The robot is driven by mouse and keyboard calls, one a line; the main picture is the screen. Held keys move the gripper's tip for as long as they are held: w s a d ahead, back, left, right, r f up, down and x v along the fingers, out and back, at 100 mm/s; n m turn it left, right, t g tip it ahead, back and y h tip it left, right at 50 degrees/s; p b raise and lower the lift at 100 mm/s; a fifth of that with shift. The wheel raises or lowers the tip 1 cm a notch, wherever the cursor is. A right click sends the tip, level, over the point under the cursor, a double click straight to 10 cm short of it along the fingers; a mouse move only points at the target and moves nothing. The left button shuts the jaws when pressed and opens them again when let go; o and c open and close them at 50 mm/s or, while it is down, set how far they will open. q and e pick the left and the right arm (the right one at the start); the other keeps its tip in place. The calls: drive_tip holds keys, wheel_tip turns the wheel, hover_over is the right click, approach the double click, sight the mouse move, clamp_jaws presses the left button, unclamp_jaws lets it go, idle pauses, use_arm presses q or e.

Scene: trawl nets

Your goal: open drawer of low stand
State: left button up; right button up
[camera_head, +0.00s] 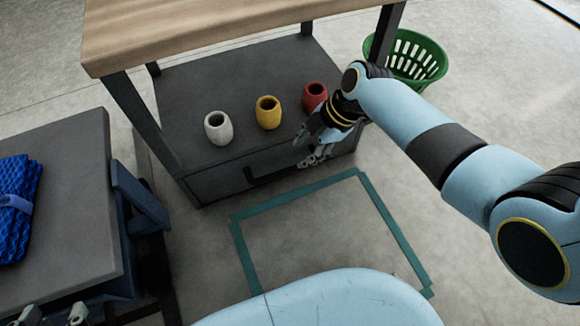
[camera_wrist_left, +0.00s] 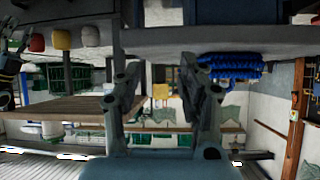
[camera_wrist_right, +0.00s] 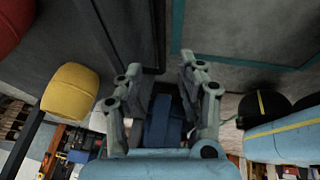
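The low stand (camera_head: 190,95) is a dark grey box under a wooden top. Its drawer front (camera_head: 215,183) faces me and looks closed, with a black bar handle (camera_head: 262,178) across it. My right gripper (camera_head: 311,149) is at the right part of the drawer front, near the handle's right end; I cannot tell whether it touches. The right wrist view shows its fingers (camera_wrist_right: 161,80) apart, with nothing held between them. My left gripper (camera_head: 52,316) is at the bottom left, by the grey cart. Its fingers (camera_wrist_left: 164,75) are apart and empty in the left wrist view.
White (camera_head: 218,127), yellow (camera_head: 268,112) and red (camera_head: 314,96) pots stand on the low stand. A grey cart (camera_head: 75,190) with blue netting (camera_head: 18,205) is at left. A green basket (camera_head: 412,58) stands behind right. The teal-taped floor (camera_head: 320,235) before the drawer is clear.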

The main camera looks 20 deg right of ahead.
sight(288, 170)
use_arm(q)
drive_tip(key=w+d+r+m+t+h+b, duration=0.1)
drive_tip(key=w+r+t, duration=0.35)
drive_tip(key=r, duration=0.25)
drive_tip(key=w+d+r+t+h+b, duration=0.1)
drive_tip(key=w+r+t+b, duration=0.1)
drive_tip(key=w+r+t, duration=0.4)
use_arm(e)
drive_tip(key=x, duration=0.5)
drive_tip(key=shift+s, duration=0.1)
drive_tip(key=shift+b+x, duration=0.55)
drive_tip(key=shift+x, duration=0.4)
drive_tip(key=shift+b+x, duration=0.55)
drive_tip(key=shift+x, duration=0.2)
use_arm(q)
wheel_tip(288, 170, up, 16)
drive_tip(key=s+d+m+t+h, duration=0.1)
drive_tip(key=m+t+h, duration=0.3)
drive_tip(key=h, duration=0.1)
drive_tip(key=shift+d+r, duration=0.15)
drive_tip(key=shift+d, duration=0.1)
use_arm(e)
clamp_jaws()
